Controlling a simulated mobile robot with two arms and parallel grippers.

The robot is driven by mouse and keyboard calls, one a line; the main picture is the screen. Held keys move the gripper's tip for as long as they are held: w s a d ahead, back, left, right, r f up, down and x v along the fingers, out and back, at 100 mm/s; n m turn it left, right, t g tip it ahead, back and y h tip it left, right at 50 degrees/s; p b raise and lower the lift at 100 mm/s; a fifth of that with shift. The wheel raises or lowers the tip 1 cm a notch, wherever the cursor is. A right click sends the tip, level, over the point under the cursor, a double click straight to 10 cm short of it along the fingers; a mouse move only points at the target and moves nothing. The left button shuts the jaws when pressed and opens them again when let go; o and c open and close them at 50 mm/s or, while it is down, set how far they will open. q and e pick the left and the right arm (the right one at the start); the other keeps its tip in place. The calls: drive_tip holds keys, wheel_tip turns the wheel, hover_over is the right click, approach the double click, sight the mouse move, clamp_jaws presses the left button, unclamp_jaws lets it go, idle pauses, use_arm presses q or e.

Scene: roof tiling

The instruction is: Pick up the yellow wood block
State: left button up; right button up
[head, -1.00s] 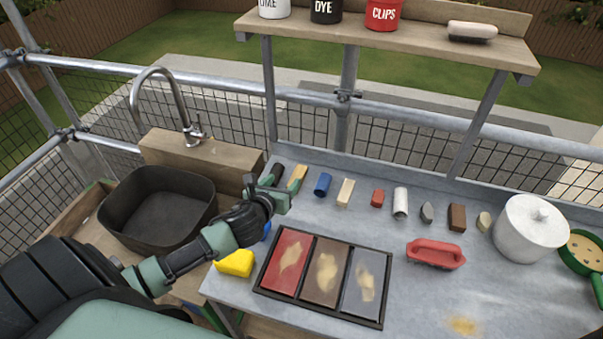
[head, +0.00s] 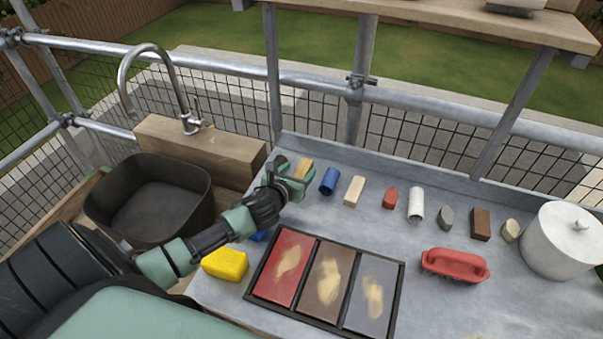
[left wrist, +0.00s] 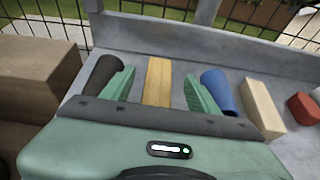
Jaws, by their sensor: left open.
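The yellow wood block (head: 303,166) lies on the grey worktop near its back edge, partly hidden by my left gripper (head: 293,179) in the head view. In the left wrist view the block (left wrist: 158,84) shows lengthwise between the two green fingers of my left gripper (left wrist: 159,74). The gripper is open, with a gap visible on each side of the block. I cannot tell how far the fingertips stand above the worktop. My right gripper is not in view.
A pale wood block (head: 354,191) and several small pieces continue the row. A three-panel tray (head: 330,280), yellow sponge (head: 225,264) and black basin (head: 150,200) are nearer.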

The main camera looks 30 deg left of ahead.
sight(303, 166)
use_arm(q)
drive_tip(key=x, duration=0.4)
drive_tip(key=shift+w+f, duration=0.2)
drive_tip(key=shift+f, duration=0.1)
clamp_jaws()
